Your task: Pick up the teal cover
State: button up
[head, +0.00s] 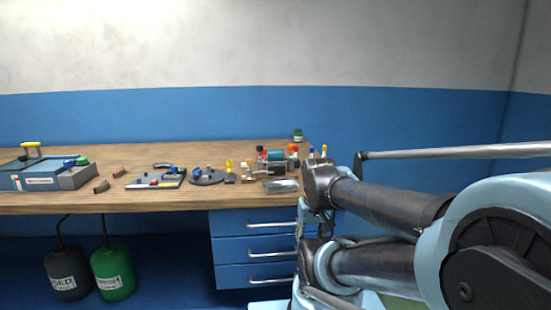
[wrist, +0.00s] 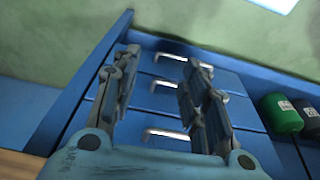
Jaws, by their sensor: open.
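A small teal piece (head: 276,156), which may be the teal cover, sits in the cluster of small items at the right end of the wooden workbench (head: 140,205). It is too small to make out its shape, and items in front partly hide it. It does not show in the wrist view. My gripper (wrist: 158,70) is open and empty, its two fingers apart in front of the blue drawers (wrist: 225,78). In the head view my arm stands at the bench's right end and the fingers cannot be made out clearly.
A grey-blue box (head: 40,180) stands at the bench's left end. Small tools and a dark round disc (head: 206,177) lie mid-bench. A green bottle (head: 298,135) stands at the back right. Black (head: 67,275) and green (head: 113,273) canisters are below. The left-middle bench top has bare patches.

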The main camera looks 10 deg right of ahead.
jog(key=shift+o, duration=0.3)
jog(key=o, duration=0.5)
jog(key=shift+s+r, duration=0.25)
jog(key=shift+o, duration=0.9)
jog(key=w+r+n, duration=0.3)
jog(key=w+r, duration=0.2)
jog(key=r, duration=0.3)
jog(key=shift+a+r, duration=0.3)
jog(key=shift+a, duration=0.15)
notch_tip(320, 180, up, 26)
jog(key=n+g+y, duration=0.1)
jog(key=n+g, duration=0.1)
jog(key=n, duration=1.3)
send_over(275, 151)
jog(key=d, duration=0.2)
jog(key=f, duration=0.5)
jog(key=a+f, duration=0.1)
jog(key=f, duration=1.1)
jog(key=shift+w+a, duration=0.1)
jog(key=shift+a, duration=0.3)
